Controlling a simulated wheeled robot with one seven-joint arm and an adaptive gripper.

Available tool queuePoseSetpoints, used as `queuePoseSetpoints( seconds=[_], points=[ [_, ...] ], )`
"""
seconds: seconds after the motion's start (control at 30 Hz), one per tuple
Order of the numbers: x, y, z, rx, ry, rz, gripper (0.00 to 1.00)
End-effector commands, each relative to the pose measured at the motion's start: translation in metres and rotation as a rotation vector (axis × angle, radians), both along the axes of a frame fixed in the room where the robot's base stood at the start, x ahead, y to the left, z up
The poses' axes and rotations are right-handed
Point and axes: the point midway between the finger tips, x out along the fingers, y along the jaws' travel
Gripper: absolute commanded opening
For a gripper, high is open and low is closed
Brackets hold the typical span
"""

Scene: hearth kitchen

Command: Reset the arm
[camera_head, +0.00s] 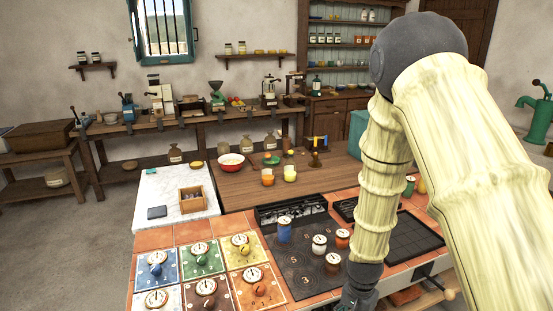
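My arm enters at the right, bends at a grey elbow near the top and comes down over the front of the tiled counter (170,235). Its dark grey wrist reaches the bottom edge of the picture, just right of the dark hob (291,262). My gripper's fingers are not visible, being past the bottom edge, so I see neither their opening nor anything held.
A blue canister (284,232), a white-and-brown canister (319,245) and an orange one (342,239) stand on the hob near my forearm. Dial panels (203,258) lie left. A white bowl (231,162) stands on the wooden counter (235,190) behind. A dark tray (412,238) lies right.

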Motion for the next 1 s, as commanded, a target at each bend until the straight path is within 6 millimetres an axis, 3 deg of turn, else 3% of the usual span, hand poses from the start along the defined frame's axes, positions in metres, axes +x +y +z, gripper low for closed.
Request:
queuePoseSetpoints(
  seconds=[0.03,0.2,0.5,0.7,0.8,1.0],
  points=[
    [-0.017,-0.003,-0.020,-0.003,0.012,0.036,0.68],
    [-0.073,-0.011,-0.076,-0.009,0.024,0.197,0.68],
    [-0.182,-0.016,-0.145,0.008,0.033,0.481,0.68],
    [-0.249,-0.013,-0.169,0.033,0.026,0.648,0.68],
    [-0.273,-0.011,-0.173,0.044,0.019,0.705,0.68],
    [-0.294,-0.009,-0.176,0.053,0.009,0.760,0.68]
  ],
)
